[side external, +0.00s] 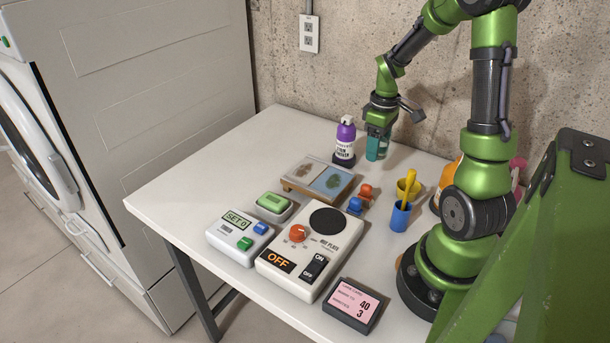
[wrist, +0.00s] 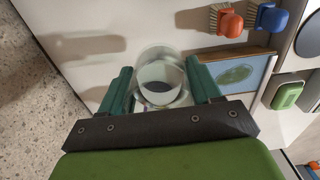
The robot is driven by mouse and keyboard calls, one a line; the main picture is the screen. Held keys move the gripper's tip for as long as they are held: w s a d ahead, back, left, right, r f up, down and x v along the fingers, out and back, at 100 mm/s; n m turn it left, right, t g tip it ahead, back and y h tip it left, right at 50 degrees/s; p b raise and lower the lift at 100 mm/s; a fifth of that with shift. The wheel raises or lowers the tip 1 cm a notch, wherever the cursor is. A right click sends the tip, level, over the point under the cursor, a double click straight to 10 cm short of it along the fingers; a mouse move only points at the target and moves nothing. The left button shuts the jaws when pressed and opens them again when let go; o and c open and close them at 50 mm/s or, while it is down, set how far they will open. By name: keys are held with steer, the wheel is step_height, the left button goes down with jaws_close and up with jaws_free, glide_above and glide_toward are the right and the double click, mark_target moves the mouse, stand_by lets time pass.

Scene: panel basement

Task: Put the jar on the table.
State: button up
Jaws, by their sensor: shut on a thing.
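The jar (wrist: 160,68) is clear glass and round. In the wrist view it sits between the two teal fingers of my gripper (wrist: 162,92), which is shut on it. In the side external view my gripper (side external: 377,143) points down at the back of the white table (side external: 225,165), just right of a purple and black bottle (side external: 345,140). There the fingers mostly hide the jar. I cannot tell whether its base touches the table.
A framed two-panel tray (side external: 290,181) lies in front of the bottle. An orange brush (side external: 366,191) and a blue brush (side external: 355,206) lie beside it. The table's left side is clear.

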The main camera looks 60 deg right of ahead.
mark_target(372, 179)
step_height(372, 179, down, 7)
steer(key=shift+f, duration=0.2)
stand_by(0.4)
steer(key=shift+f, duration=0.2)
steer(key=o, duration=1.2)
